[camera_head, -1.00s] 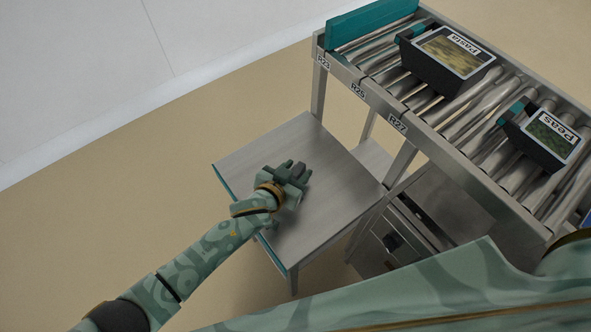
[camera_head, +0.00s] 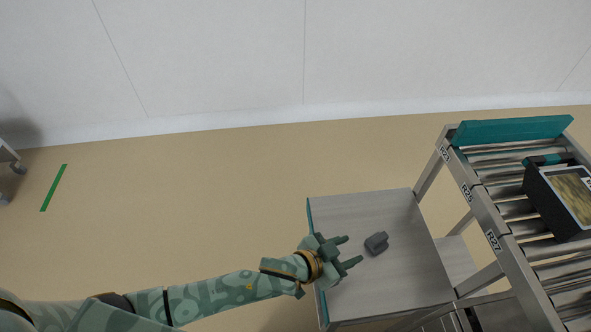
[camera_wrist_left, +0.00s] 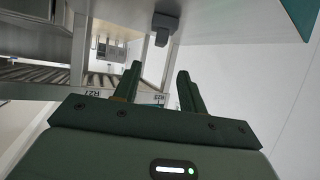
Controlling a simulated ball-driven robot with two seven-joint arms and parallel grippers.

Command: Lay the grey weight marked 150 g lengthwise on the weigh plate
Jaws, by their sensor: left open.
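A small dark grey weight (camera_head: 376,243) rests on a flat grey table top (camera_head: 375,215). No marking on it can be read. My left gripper (camera_head: 352,251) is open and empty at the left part of the table top, its fingers pointing at the weight with a small gap. In the left wrist view the weight (camera_wrist_left: 165,27) shows beyond and between the two spread fingers (camera_wrist_left: 158,72), apart from them. I cannot pick out a separate weigh plate. My right gripper is out of view.
A roller conveyor (camera_head: 515,190) on a metal frame stands to the right, higher than the table, carrying a black tray (camera_head: 548,205). A teal guard (camera_head: 512,130) closes its far end. The table's left edge has a teal strip (camera_head: 309,219). Open floor lies to the left.

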